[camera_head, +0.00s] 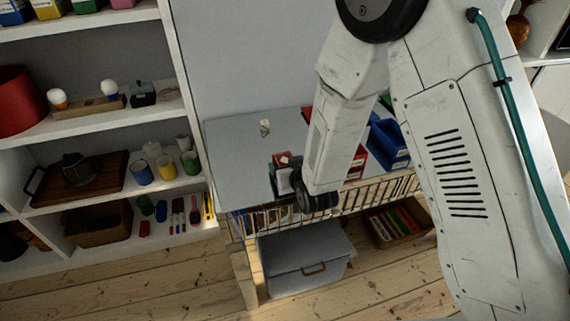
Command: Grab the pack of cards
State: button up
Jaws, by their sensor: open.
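A small pale, patterned item (265,127) lies on the grey tabletop (230,142); it may be the pack of cards, but it is too small to tell. My arm reaches down from the upper right over the table. My gripper (286,180) is at the table's front part, below and to the right of the pale item and apart from it. It is open, though its fingers are small and partly hidden by my wrist. A red item (281,159) with a white patch shows right beside my gripper; I cannot tell whether they touch.
Blue (388,142) and red bins stand on the table's right, partly behind my arm. A wire rack runs along the front edge. Below are a grey lidded box (305,262) and a crate of books (398,222). White shelves (105,122) stand at left. The tabletop's left part is clear.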

jog(key=shift+w+a+f, duration=0.1)
jog(key=shift+w+f, duration=0.1)
jog(key=shift+w, duration=0.2)
jog(key=shift+c, duration=0.4)
jog(key=c, duration=1)
jog(key=shift+r, duration=0.2)
